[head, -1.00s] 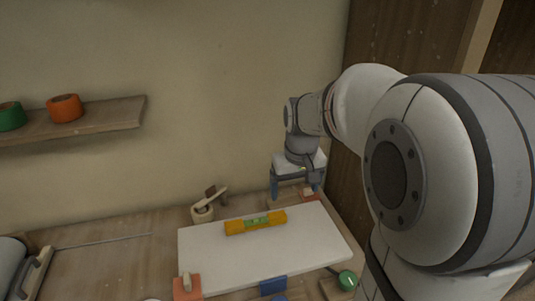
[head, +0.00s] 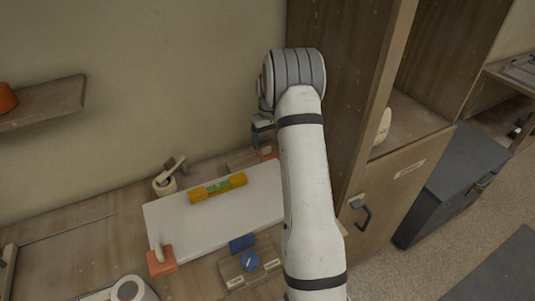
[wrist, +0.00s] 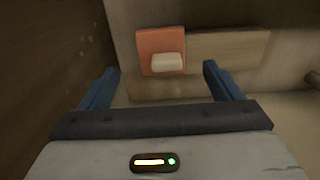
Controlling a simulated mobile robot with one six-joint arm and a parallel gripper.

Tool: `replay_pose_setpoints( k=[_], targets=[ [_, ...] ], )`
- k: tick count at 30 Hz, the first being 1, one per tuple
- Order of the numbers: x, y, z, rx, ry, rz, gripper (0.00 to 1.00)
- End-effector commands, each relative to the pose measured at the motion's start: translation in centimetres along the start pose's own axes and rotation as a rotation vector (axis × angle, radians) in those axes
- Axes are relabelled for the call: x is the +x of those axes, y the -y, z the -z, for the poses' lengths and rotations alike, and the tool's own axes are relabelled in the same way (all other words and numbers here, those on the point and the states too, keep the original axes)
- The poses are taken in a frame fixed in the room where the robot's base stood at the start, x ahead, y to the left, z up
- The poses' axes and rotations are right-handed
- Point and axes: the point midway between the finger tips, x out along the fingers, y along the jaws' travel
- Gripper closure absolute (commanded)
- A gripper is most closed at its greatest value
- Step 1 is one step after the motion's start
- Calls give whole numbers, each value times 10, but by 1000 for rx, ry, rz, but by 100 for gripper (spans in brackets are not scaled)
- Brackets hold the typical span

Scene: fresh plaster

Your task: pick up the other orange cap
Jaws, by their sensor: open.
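One orange cap with a pale grip (head: 161,262) sits on the front left corner of a white board (head: 170,225). Another orange cap (head: 267,151) shows at the back right, mostly hidden by my arm. An orange cap with a pale block on it (wrist: 155,42) shows in the wrist view, beside a wooden strip (wrist: 225,50). My gripper (wrist: 162,70) is open and empty, its two blue fingers spread either side of the cap in that picture, apart from it. In the head view my gripper (head: 261,130) is partly hidden behind my arm.
A yellow level (head: 205,192) lies on the board. A blue cap (head: 242,243) is at its front edge, near a blue knob (head: 250,261). A tall wooden cabinet (head: 345,100) rises close right of my arm.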

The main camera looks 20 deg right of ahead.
Motion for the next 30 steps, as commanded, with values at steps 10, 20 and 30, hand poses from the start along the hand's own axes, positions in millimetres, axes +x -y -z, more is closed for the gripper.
replay_pose_setpoints(
  k=[10,20,30],
  targets=[
    [46,3,1,0,1,0,15],
    [54,3,2,-1,-2,-1,15],
    [54,3,2,-2,-2,-1,43]
  ],
)
